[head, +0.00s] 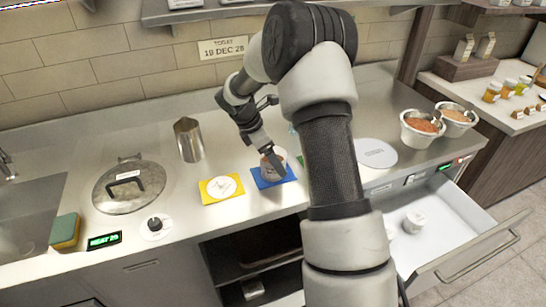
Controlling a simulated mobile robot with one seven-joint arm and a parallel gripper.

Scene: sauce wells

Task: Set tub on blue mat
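A small pale tub (266,170) is at the blue mat (289,177) on the steel counter, in the middle of the head view. It looks upright and over the mat; whether its base touches the mat is hard to tell. My gripper (274,161) points down at the tub, with a dark finger across its front. The other finger is hidden, so I cannot see whether the fingers press on the tub or stand apart from it.
A yellow mat (208,197) with a white disc lies just left. A metal jug (188,139) and lidded pot (128,186) stand farther left. My arm partly hides a green mat (301,159). An open drawer (455,228) at right holds small white tubs (413,222).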

